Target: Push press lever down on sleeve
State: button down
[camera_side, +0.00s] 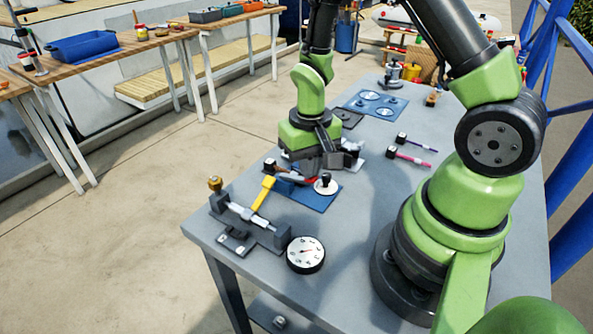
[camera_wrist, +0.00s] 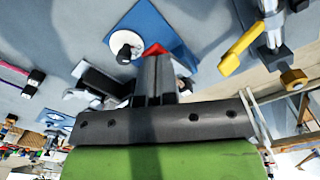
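A yellow lever (camera_side: 263,193) slants up from a grey metal fixture (camera_side: 281,238) at the table's near left. The lever (camera_wrist: 238,48) and the fixture's bright rod (camera_wrist: 272,28) show at upper right in the wrist view. The rod on the fixture (camera_side: 246,219) may be the sleeve; I cannot tell for sure. My gripper (camera_side: 318,172) is above the blue mat, behind and to the right of the lever, apart from it. In the wrist view its fingers (camera_wrist: 154,62) look closed together. A red piece (camera_wrist: 154,49) shows just beyond the fingertips; whether they touch it is unclear.
The blue mat (camera_side: 303,197) carries a white disc with a black knob (camera_side: 326,185). Pink and purple-handled tools (camera_side: 410,158) lie farther right.

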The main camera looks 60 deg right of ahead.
jog(key=shift+f, duration=0.9)
jog(key=shift+r, duration=3.35)
jog(key=shift+r, duration=0.3)
jog(key=s+a+r+n+t+y, duration=0.1)
jog(key=s+a+r+t, duration=0.2)
jog(key=r, duration=0.6)
jog(key=s+a+r+n+t+y, duration=0.1)
jog(key=s+a+r+t, duration=0.2)
jog(key=s+r, duration=0.4)
notch_tip(320, 180, up, 2)
jog(key=shift+s+a+r+t, duration=0.15)
jog(key=shift+a+r+t, duration=0.1)
jog(key=shift+t, duration=0.35)
